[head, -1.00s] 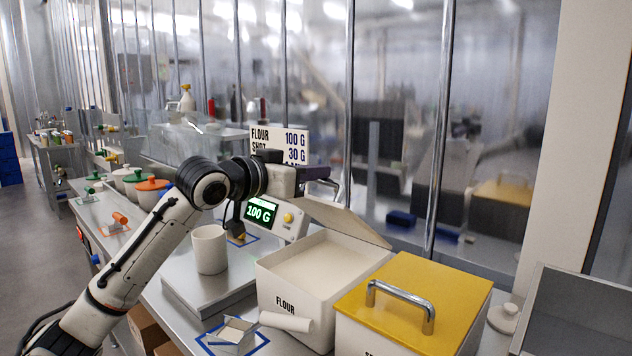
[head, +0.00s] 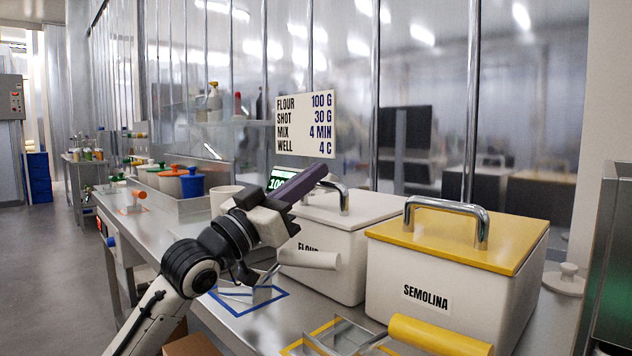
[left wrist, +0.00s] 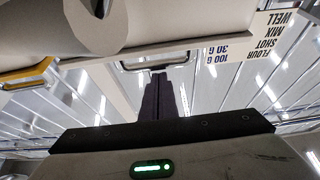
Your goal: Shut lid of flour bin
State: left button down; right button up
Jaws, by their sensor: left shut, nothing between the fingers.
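The white flour bin (head: 345,262) stands on the counter left of the semolina bin. Its white lid (head: 375,208) lies flat across the top and looks shut in the head view. The lid's metal handle (head: 343,197) stands up from it, partly hidden behind my left gripper. My left gripper (head: 322,171) is shut and empty, its dark fingers at the handle's near left side; contact cannot be told. In the left wrist view the closed fingers (left wrist: 160,95) point toward the metal handle (left wrist: 158,64). My right gripper is not in view.
The semolina bin (head: 430,285) with a yellow lid (head: 450,241) stands close on the right. A white-handled scoop (head: 310,259) is in front of the flour bin, a yellow-handled one (head: 435,335) in front of semolina. A white cup (head: 222,200) stands behind my left arm.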

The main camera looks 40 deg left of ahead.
pick_arm(q)
jog(key=shift+s+f+b, duration=0.2)
jog(key=shift+f+b, duration=0.25)
jog(key=shift+f, duration=0.45)
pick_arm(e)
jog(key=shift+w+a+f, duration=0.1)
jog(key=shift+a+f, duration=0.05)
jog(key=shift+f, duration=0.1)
pick_arm(q)
jog(key=shift+f, duration=0.15)
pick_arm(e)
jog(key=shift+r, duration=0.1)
pick_arm(q)
jog(key=shift+r+p, duration=0.35)
jog(key=shift+r, duration=0.05)
jog(key=r+p, duration=0.4)
jog(key=shift+s+r, duration=0.1)
jog(key=shift+s, duration=0.25)
jog(key=b+v, duration=0.2)
jog(key=v, duration=0.8)
jog(key=shift+f, duration=0.45)
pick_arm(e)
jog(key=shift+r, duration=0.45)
